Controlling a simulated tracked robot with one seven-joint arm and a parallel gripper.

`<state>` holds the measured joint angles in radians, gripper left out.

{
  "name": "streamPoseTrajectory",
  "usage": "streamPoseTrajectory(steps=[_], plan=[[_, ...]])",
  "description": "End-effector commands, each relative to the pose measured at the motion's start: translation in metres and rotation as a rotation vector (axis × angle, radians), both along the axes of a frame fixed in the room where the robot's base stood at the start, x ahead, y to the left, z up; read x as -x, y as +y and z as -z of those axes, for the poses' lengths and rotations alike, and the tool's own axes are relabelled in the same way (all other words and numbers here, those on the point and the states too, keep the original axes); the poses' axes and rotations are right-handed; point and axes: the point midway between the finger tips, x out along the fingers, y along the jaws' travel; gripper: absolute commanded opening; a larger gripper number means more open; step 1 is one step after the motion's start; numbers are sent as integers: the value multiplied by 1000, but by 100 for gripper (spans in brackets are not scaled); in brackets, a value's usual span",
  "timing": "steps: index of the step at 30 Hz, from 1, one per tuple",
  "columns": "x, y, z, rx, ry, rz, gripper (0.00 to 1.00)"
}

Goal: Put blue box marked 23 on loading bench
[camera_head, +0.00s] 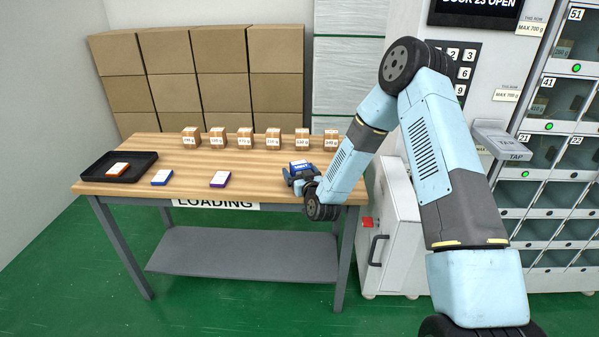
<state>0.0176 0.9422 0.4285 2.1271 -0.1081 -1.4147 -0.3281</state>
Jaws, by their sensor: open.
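The wooden-topped loading bench (200,193) stands at the left with a LOADING sign on its front edge. A blue box (300,163) with a white label is at the bench's right end, right at my gripper (299,172). My gripper is open, low over the bench top, and partly hides this box. I cannot tell whether the box touches the fingers, and its number is too small to read.
A purple box (220,180) lies mid-bench. A black tray (93,168) at the left holds an orange-and-white box (118,168). Several small cartons (245,137) line the back. The vending machine (560,145) is at the right; its screen (478,8) reads DOOR 23 OPEN.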

Motion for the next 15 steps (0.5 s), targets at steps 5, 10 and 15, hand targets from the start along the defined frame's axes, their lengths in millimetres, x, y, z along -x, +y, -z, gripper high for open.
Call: streamPoseTrajectory(steps=[5,10,15], plan=[[29,-11,0,2,2,-1,94],[61,-23,0,1,2,-1,94],[85,-33,0,1,2,0,94]])
